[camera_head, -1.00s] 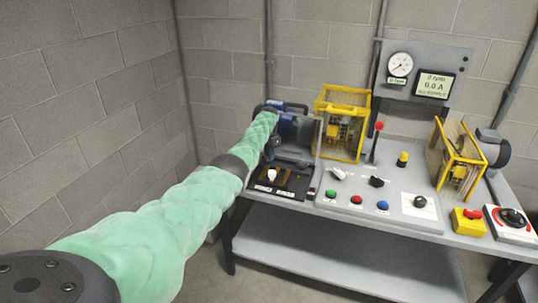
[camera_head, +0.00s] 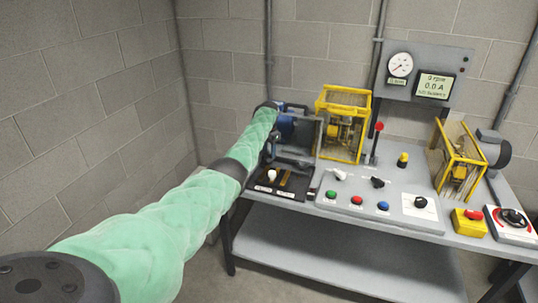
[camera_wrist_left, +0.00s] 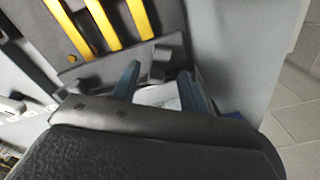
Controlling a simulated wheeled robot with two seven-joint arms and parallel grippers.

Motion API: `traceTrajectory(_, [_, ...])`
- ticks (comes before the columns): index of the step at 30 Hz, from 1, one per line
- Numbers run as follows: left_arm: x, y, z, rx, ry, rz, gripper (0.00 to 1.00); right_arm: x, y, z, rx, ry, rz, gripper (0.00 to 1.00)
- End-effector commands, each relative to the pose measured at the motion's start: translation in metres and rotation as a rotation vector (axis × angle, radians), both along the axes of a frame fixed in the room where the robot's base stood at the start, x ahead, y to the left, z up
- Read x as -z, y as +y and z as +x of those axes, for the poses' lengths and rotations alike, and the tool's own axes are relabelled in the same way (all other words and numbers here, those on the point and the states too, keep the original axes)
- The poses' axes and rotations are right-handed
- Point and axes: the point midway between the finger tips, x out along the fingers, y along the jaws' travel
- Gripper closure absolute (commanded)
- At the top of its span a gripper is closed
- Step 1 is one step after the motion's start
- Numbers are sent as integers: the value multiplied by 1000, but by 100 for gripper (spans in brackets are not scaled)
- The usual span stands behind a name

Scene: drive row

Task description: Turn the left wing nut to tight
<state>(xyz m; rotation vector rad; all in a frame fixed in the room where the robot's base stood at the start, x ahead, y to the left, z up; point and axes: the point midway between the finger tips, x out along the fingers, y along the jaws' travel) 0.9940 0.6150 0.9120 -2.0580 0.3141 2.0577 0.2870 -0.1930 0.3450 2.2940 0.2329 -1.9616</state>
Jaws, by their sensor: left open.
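In the left wrist view a small grey winged piece (camera_wrist_left: 158,63), which looks like a wing nut, stands at the edge of a dark plate with yellow strips (camera_wrist_left: 100,25). My left gripper (camera_wrist_left: 160,77) is open, its two blue-grey fingers apart and pointing toward this piece, one to each side in the picture. I cannot tell whether they touch it. In the head view my left arm reaches to the blue motor (camera_head: 286,127) at the bench's left end. The arm and motor hide the fingertips and the wing nut there. My right gripper is not in view.
A black panel with a white knob (camera_head: 272,175) lies in front of the motor. A yellow guard cage (camera_head: 343,123) stands right of it. A red-topped lever (camera_head: 376,143) and a push-button panel (camera_head: 345,201) are further right. The lower shelf (camera_head: 340,262) is bare.

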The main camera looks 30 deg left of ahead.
Motion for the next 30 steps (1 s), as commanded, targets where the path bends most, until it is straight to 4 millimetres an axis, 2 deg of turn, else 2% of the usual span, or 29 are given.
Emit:
traceTrajectory(6, [-32,0,1,0,-2,0,56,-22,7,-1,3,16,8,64])
traceTrajectory(12, [-50,0,0,-1,-1,1,56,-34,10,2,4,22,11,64])
traceTrajectory(30, [-53,0,0,-1,0,0,56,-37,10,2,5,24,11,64])
